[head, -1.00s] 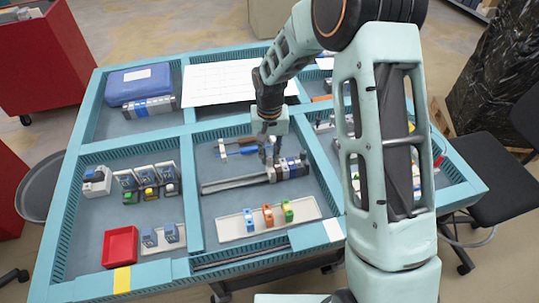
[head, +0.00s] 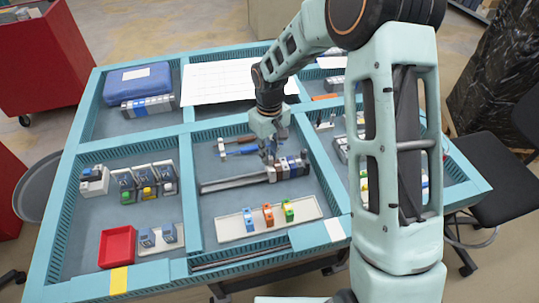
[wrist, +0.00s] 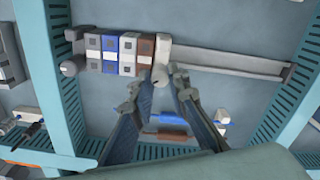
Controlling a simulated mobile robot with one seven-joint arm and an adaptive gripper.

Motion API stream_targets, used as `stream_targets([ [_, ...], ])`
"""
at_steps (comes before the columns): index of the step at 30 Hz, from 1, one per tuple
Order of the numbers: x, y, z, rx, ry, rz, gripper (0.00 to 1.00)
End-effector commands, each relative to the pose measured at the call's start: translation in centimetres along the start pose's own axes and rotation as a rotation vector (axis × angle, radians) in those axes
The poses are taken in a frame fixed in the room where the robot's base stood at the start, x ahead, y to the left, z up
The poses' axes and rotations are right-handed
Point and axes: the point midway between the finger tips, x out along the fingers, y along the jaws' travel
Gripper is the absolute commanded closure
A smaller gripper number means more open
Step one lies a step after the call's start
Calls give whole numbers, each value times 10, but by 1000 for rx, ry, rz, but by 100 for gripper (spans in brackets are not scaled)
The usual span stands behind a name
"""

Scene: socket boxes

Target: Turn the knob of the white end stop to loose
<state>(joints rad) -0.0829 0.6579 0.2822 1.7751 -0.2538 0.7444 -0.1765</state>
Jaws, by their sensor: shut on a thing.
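A metal rail (wrist: 230,63) carries a row of grey, blue, white and brown blocks (wrist: 122,52). A white end stop (wrist: 161,50) stands against the brown block, with its round knob (wrist: 159,74) facing my gripper. In the wrist view my gripper (wrist: 159,80) has its two fingertips on either side of this knob and is shut on it. The knob's turned position is not readable.
A tray (head: 233,231) with blue, orange and green blocks lies in front of the rail (head: 232,184). Screwdrivers (head: 238,148) lie behind it. Teal dividers (head: 190,205) bound the compartment. A red bin (head: 117,247) is at front left.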

Motion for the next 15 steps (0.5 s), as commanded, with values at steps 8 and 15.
stream_targets([
  [8,0,1,0,-260,1,1,100],
  [15,-1,1,0,-487,1,1,100],
])
